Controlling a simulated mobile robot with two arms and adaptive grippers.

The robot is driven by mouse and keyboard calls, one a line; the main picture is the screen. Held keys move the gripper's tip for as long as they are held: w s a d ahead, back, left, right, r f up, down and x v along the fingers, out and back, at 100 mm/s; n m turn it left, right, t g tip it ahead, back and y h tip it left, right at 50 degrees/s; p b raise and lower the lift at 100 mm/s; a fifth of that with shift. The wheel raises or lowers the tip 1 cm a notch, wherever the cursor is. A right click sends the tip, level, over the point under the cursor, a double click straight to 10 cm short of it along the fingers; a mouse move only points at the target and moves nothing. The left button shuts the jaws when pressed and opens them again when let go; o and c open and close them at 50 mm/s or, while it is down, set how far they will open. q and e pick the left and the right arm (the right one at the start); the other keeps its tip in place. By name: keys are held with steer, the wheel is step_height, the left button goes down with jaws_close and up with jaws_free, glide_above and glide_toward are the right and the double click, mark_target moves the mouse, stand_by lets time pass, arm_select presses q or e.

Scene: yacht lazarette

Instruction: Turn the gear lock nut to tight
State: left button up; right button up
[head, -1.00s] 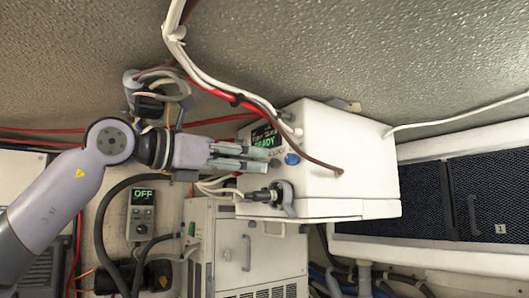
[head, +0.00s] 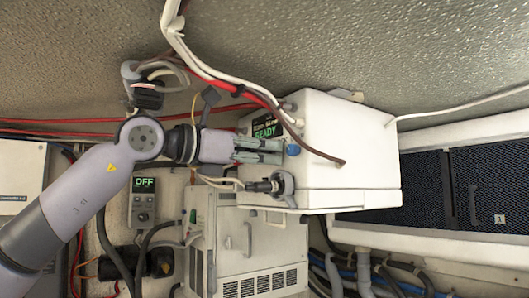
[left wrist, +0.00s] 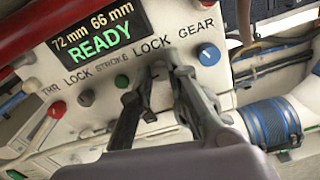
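The white control unit (head: 345,140) fills the middle of the head view; its front has a green READY display (head: 265,131). The left wrist view shows the READY display (left wrist: 98,40) above a row of controls, with the blue GEAR knob (left wrist: 208,54) at the right end. My left gripper (head: 284,151) is at this panel, just left of the blue knob. In the left wrist view its fingers (left wrist: 162,70) reach the panel under the second LOCK label, with a narrow gap between them. The fingers largely hide the gear lock nut there, and contact is unclear. My right gripper is out of view.
A dark plug fitting (head: 268,186) sticks out below my left gripper. Red and white cables (head: 215,83) hang above it. A green knob (left wrist: 122,81) and a red knob (left wrist: 55,109) are further left along the panel. A box reading OFF (head: 144,200) is at lower left.

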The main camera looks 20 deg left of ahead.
arm_select(q)
jaws_close()
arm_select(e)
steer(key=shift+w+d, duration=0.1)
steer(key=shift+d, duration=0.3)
arm_select(q)
steer(key=m, duration=0.4)
steer(key=shift+m+p, duration=0.3)
steer(key=shift+m, duration=0.1)
steer(key=m+p, duration=0.1)
steer(key=m, duration=0.3)
steer(key=shift+m, duration=0.3)
steer(key=m+p, duration=0.2)
steer(key=m, duration=0.5)
steer(key=m+p, duration=0.1)
steer(key=m, duration=0.1)
steer(key=shift+f+m, duration=0.2)
steer(key=shift+m, duration=0.2)
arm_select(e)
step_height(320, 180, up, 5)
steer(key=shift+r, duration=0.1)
arm_select(q)
steer(key=shift+d, duration=0.1)
